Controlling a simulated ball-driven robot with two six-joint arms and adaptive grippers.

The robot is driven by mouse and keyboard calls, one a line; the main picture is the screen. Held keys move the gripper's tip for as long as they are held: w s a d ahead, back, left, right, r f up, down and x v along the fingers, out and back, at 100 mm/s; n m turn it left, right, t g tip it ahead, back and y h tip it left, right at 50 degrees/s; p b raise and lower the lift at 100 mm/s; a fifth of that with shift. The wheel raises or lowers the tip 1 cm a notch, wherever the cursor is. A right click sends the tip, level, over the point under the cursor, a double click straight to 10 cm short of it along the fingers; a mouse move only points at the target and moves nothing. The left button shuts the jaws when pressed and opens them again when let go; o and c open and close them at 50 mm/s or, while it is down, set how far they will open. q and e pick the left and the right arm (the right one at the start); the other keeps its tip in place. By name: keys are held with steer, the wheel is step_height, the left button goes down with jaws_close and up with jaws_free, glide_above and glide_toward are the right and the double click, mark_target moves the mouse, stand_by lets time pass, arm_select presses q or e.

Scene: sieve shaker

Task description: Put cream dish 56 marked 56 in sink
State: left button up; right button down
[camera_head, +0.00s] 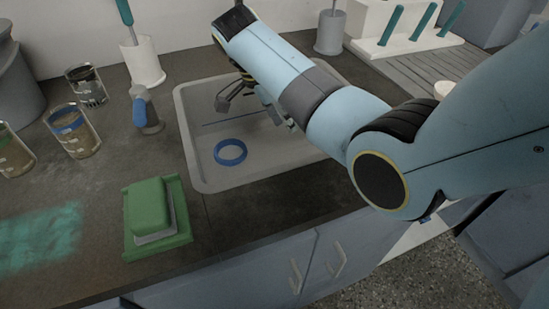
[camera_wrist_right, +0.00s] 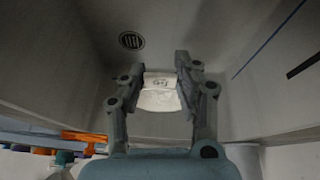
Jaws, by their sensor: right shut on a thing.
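The sink (camera_head: 190,150) is a pale grey rectangular basin in the middle of the head view. My right gripper (camera_head: 247,102) reaches down over its back part. In the right wrist view the jaws are shut on a small cream dish (camera_wrist_right: 159,98), which has a dark mark too blurred to read surely. Grey sink-like surfaces and a round dark drain (camera_wrist_right: 131,40) lie beyond it. The dish is hidden in the head view, and I cannot tell whether it touches the sink floor. My left gripper is not in view.
A blue ring (camera_head: 230,152) lies in the sink. A white rack (camera_head: 405,35) stands at the back right.

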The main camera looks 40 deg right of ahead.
steer(key=shift+w+f, duration=0.3)
steer(key=shift+f, duration=0.15)
steer(key=b, duration=0.2)
glide_above(287, 155)
steer(key=a, duration=0.1)
step_height(287, 155, down, 4)
steer(key=shift+w+a+f, duration=0.1)
steer(key=shift+w+f, duration=0.05)
steer(key=shift+f, duration=0.3)
step_height(287, 155, down, 4)
steer(key=shift+r+b, duration=0.2)
steer(key=shift+b, duration=0.25)
steer(key=shift+r, duration=0.1)
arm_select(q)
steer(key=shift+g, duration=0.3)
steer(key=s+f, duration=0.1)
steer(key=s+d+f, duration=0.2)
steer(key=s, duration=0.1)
arm_select(e)
steer(key=c, duration=1)
jaws_free()
steer(key=shift+o, duration=0.2)
